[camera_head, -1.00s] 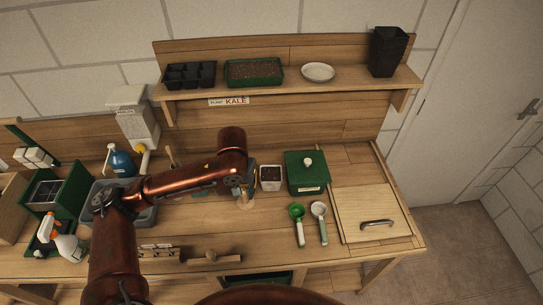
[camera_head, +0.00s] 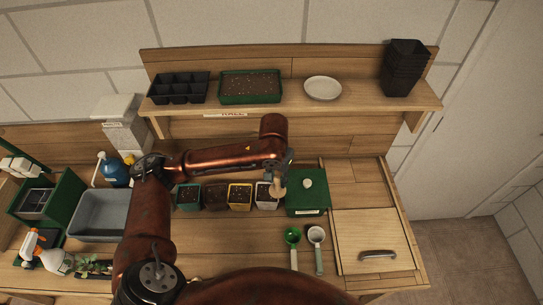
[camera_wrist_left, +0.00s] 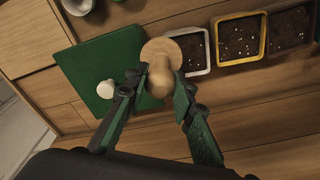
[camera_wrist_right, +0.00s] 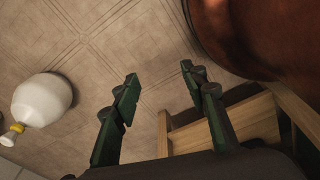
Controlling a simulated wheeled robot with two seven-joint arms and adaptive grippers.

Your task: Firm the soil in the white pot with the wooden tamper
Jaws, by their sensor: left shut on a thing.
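My left gripper (camera_wrist_left: 158,88) is shut on the handle of the wooden tamper (camera_wrist_left: 160,52). Its round pale head shows beyond the fingertips, above the bench. In the head view the tamper (camera_head: 280,189) is at the right edge of the white pot (camera_head: 264,198), near the green box. The white pot holds dark soil and is partly hidden. In the left wrist view the white pot (camera_wrist_left: 206,62) lies just right of the tamper head. I cannot tell whether they touch. My right gripper (camera_wrist_right: 160,75) is open and empty in its wrist view, over the floor.
A green lidded box (camera_head: 306,201) stands right of the white pot; a yellow pot (camera_head: 240,196) and other soil pots stand left. A shelf (camera_head: 300,101) runs above.

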